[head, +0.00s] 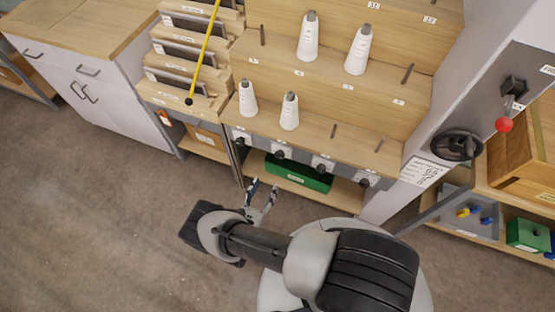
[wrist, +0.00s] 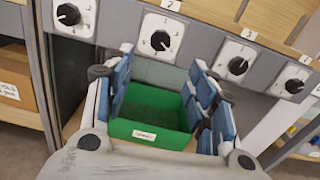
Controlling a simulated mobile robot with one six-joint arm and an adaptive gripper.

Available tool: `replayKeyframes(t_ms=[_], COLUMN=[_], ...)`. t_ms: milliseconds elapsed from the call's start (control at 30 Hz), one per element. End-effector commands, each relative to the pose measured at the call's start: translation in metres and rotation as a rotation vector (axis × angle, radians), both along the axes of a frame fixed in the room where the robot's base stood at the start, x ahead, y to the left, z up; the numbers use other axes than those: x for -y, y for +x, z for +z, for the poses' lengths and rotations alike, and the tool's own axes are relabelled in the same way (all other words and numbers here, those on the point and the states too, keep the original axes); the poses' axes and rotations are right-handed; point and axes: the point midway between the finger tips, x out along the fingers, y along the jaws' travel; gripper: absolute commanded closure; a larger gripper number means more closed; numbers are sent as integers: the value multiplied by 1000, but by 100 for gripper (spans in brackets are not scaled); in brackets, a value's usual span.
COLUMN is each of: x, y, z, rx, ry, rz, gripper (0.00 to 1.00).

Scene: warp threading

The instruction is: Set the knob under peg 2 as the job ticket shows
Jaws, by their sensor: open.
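The knob under peg 2 (wrist: 160,41) is a round black dial on a white numbered plate, below the label 2, in the wrist view. A pale mark on it seems to face lower right; the exact setting is too small to tell. In the head view it is the second knob from the left (head: 281,153). My gripper (head: 263,190) is open and empty, in front of and below the knob row. In the wrist view its blue-padded fingers (wrist: 161,58) stand either side below this knob, apart from it. A likely job ticket (head: 424,173) hangs at right; its text is unreadable.
Similar knobs sit left (wrist: 69,14) and right (wrist: 238,65) of it. A green bin (wrist: 150,118) stands on the shelf below. White cones (head: 308,38) stand on pegs above. A handwheel (head: 457,145) and a red-knobbed lever (head: 504,124) are at right. Floor at left is clear.

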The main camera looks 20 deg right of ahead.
Motion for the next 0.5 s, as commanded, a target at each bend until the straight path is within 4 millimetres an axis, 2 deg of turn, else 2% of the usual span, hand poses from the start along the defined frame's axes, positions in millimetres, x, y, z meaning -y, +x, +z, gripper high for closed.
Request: replayKeyframes(t_ms=[33,500], x=[9,65], y=[9,86], z=[-1,-1], rx=[0,1], ry=[0,1], rz=[-9,-7], gripper=[48,48])
